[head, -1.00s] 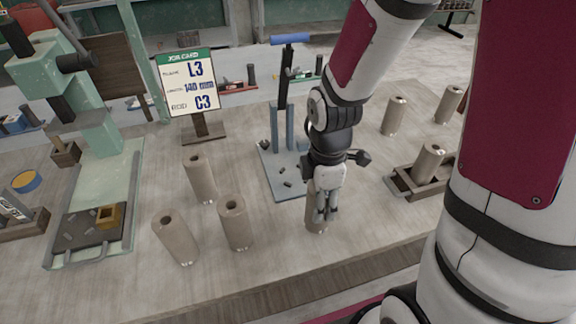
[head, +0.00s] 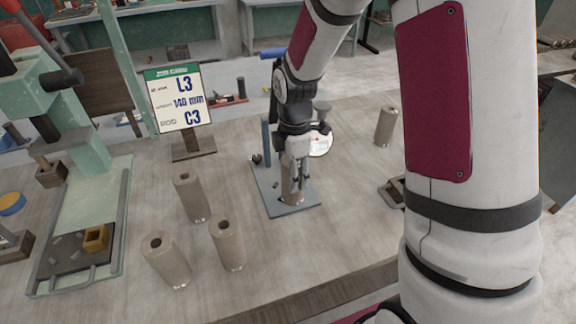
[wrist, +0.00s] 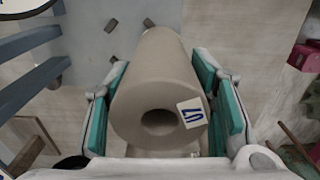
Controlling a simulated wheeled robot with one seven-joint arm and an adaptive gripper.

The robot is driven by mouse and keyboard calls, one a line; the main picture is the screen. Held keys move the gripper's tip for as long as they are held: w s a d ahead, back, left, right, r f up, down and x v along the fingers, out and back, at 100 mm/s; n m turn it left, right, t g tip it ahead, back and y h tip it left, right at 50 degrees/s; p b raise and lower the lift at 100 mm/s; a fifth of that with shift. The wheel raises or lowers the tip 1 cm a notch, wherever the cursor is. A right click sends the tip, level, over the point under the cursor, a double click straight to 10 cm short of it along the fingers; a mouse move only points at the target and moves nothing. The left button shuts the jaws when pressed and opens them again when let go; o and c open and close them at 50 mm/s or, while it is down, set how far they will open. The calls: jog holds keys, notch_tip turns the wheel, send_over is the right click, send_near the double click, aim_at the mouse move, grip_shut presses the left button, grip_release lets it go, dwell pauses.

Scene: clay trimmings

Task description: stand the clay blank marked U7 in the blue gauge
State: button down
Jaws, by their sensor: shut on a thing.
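My gripper (head: 298,172) is shut on a brown hollow clay blank (head: 291,192). In the wrist view the blank (wrist: 158,85) sits between the teal finger pads, its round hole facing the camera, with a white label (wrist: 192,112) that reads U7, turned around. In the head view the blank is upright over the base plate of the blue gauge (head: 274,206); I cannot tell whether its foot touches the plate. The gauge's post shows to the left of my gripper, and my arm hides part of the gauge. Blue gauge bars (wrist: 30,42) also show at left in the wrist view.
Three other blanks (head: 190,197) stand left of the gauge, and another (head: 386,126) stands at right. A job card (head: 181,100) reading L3, 140 mm, C3 stands behind. A green press (head: 85,180) is at far left. The bench front is clear.

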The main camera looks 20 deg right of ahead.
jog(key=shift+w+f, duration=0.25)
jog(key=shift+w, duration=0.4)
jog(key=shift+w+f, duration=0.25)
jog(key=shift+w, duration=0.45)
jog(key=shift+w+f, duration=0.25)
jog(key=shift+w, duration=0.4)
jog(key=shift+f, duration=0.1)
jog(key=c, duration=0.7)
grip_release()
jog(key=shift+c, duration=0.2)
